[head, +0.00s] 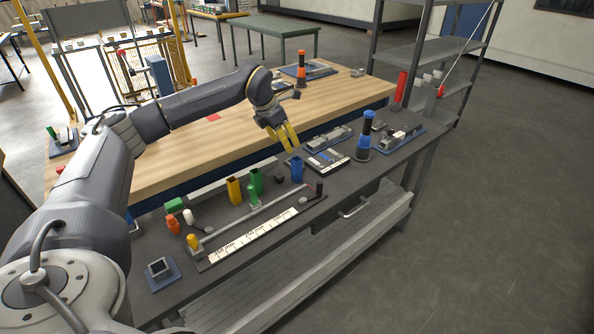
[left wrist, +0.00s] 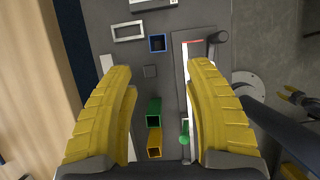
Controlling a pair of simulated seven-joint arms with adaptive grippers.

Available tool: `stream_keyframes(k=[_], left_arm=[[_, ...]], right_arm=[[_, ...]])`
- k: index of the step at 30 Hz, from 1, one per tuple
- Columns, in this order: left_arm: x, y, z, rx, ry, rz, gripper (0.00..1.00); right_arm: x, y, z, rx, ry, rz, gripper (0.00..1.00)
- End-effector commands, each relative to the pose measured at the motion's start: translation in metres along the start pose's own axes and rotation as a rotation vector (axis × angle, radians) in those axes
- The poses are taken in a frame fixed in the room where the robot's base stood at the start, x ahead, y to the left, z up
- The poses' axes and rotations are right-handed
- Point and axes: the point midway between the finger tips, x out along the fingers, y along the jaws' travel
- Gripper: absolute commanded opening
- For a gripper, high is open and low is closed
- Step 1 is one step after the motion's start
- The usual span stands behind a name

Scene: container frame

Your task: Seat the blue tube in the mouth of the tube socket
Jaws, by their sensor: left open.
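The blue tube (head: 297,170) stands upright on the dark bench top, with its square open mouth up. It also shows in the left wrist view (left wrist: 157,44), ahead of and between my fingertips. My left gripper (head: 286,138) is open and empty above and behind the tube, apart from it, fingers pointing down. A grey block with a square opening on a blue plate (head: 162,272), seemingly the tube socket, sits at the near left end of the bench. In the left wrist view, yellow fingers at the right edge (left wrist: 292,96) look like my right gripper; their opening is unclear.
A green tube (head: 256,181) and a yellow tube (head: 234,190) stand left of the blue tube. A rail with a white scale strip (head: 252,236) runs along the front. A small dark block (head: 279,179) lies beside the blue tube. A blue-black cylinder (head: 366,135) stands to the right.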

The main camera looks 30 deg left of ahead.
Motion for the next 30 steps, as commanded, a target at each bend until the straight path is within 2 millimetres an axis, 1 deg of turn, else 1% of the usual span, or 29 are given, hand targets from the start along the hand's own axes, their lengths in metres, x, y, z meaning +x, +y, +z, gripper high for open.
stream_keyframes(k=[1,9,15,21,27,30], left_arm=[[0.009,-0.001,-0.001,0.0,0.002,-0.001,0.53],[0.058,-0.001,-0.001,0.0,0.004,-0.003,0.53],[0.09,-0.001,-0.001,0.0,0.003,-0.003,0.53],[0.109,-0.001,0.0,0.001,0.002,-0.002,0.53],[0.115,0.0,0.0,0.001,0.002,-0.001,0.53],[0.125,0.0,-0.001,0.001,0.002,-0.002,0.53]], right_arm=[[0.0,0.0,0.0,0.0,0.0,0.0,0.44],[0.0,0.002,0.001,-0.001,-0.001,0.002,0.44],[0.0,0.003,0.001,-0.001,-0.001,0.003,0.44],[0.0,0.003,0.001,-0.001,-0.001,0.002,0.44],[0.0,0.003,0.001,-0.001,-0.001,0.002,0.44],[0.0,0.003,0.001,-0.001,-0.001,0.002,0.44]])
